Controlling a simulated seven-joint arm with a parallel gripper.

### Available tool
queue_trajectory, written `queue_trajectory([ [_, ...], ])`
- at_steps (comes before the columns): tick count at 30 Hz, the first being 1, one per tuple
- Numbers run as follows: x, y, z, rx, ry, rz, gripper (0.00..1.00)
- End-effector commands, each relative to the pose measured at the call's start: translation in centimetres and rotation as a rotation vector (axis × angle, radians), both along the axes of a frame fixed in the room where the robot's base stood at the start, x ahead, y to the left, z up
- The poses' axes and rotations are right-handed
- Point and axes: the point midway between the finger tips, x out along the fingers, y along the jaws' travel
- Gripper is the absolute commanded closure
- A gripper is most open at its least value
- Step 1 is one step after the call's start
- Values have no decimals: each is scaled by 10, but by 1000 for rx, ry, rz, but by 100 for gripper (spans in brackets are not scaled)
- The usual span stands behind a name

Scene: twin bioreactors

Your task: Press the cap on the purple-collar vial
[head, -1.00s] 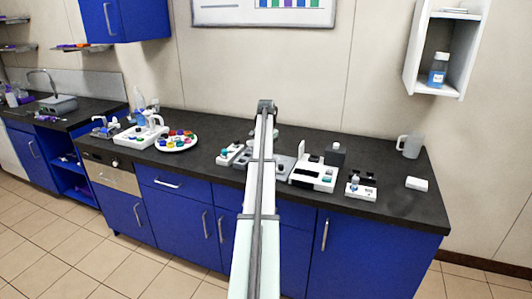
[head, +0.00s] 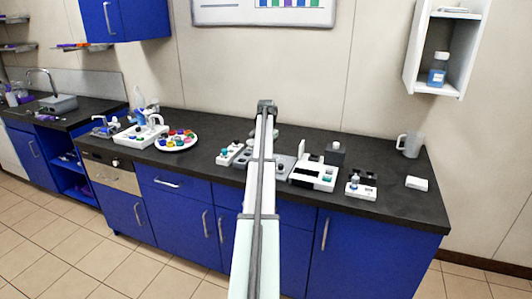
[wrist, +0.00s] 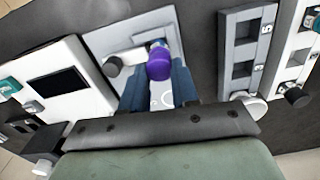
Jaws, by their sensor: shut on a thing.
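My gripper (wrist: 158,80) points down at the bench in the wrist view, its blue-grey fingers closed around a rounded purple piece (wrist: 159,67) that looks like a cap. A smaller purple part (wrist: 158,43), perhaps the vial's collar, shows just beyond it over a light grey station (wrist: 112,42). I cannot tell whether the two purple parts touch. The vial's body is hidden. In the head view my own arm covers the gripper and the purple parts.
A white device with a dark screen (wrist: 58,86) stands left of the gripper. A grey rack (wrist: 238,50) and a white rack (wrist: 292,45) stand to the right. A dark knob (wrist: 112,66) is close by the left finger. A round plate of coloured caps (head: 176,150) lies farther left.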

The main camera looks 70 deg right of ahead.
Motion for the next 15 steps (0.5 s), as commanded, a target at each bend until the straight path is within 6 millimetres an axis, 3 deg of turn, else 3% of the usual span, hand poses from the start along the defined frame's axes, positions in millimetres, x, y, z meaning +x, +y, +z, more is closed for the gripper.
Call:
queue_trajectory([
  [8, 0, 0, 0, 0, 0, 0, 99],
  [9, 0, 0, 0, 0, 0, 0, 68],
  [15, 0, 0, 0, 0, 0, 0, 49],
])
